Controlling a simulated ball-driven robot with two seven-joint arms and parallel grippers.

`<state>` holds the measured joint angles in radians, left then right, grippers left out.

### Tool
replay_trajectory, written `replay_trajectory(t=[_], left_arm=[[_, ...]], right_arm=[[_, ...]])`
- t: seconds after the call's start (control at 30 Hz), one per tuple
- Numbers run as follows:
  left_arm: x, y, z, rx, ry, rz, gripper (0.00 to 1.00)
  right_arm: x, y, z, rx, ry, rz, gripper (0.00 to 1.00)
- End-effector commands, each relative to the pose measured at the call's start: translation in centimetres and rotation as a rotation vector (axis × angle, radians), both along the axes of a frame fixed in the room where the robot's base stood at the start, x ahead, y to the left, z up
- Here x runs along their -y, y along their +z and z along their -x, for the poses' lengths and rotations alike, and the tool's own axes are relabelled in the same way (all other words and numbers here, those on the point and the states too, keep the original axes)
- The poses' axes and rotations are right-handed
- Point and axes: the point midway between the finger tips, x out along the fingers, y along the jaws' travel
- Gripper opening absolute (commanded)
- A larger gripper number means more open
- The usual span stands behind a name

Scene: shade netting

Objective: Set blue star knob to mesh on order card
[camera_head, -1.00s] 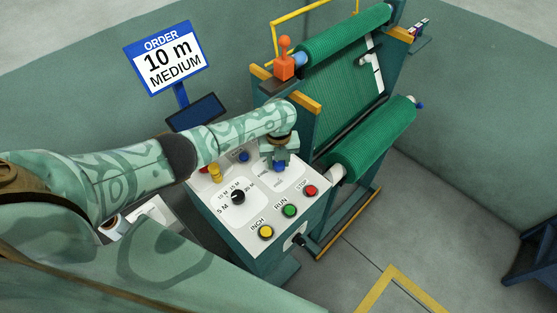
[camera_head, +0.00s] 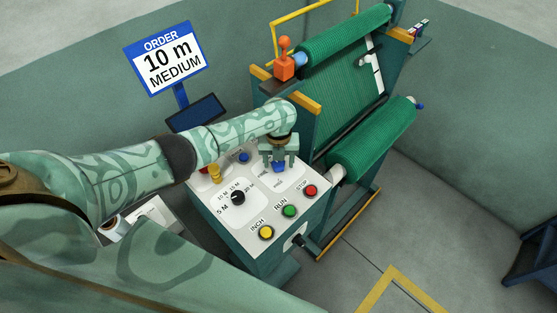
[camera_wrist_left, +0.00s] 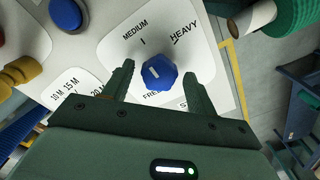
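The blue star knob (camera_wrist_left: 158,73) is on the white panel, with MEDIUM and HEAVY printed above it in the left wrist view and a partly hidden FRE label below. In the head view the knob (camera_head: 279,168) shows below my left gripper (camera_head: 278,162). That gripper (camera_wrist_left: 159,70) is open, one finger on each side of the knob, with visible gaps. The order card (camera_head: 165,60) reads 10 m MEDIUM. My right gripper is not in view.
The panel also carries a black dial (camera_head: 238,197), yellow INCH (camera_head: 266,232), green RUN (camera_head: 289,211) and red STOP (camera_head: 310,191) buttons, another blue knob (camera_wrist_left: 66,14) and a yellow knob (camera_head: 214,173). Green netting rolls (camera_head: 372,145) stand behind, right of the arm.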

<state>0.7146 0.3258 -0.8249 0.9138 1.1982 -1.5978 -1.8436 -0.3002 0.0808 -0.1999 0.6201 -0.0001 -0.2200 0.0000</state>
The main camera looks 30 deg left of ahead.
Motion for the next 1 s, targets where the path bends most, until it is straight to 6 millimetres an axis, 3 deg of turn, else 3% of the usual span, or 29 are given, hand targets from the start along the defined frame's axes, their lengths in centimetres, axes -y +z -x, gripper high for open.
replay_trajectory(t=[0.23,0.37,0.8,1.0], left_arm=[[0.0,0.0,0.1,-0.001,0.0,0.0,0.57],[0.0,1.3,0.0,0.0,-0.001,0.001,0.57],[-0.1,12.4,-0.1,0.003,-0.001,0.0,0.57],[0.0,15.5,0.0,0.0,0.0,-0.001,0.57]], right_arm=[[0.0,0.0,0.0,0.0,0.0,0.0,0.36],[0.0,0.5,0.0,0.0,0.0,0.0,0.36],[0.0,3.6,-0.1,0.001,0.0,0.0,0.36],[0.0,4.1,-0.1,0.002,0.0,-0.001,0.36]])
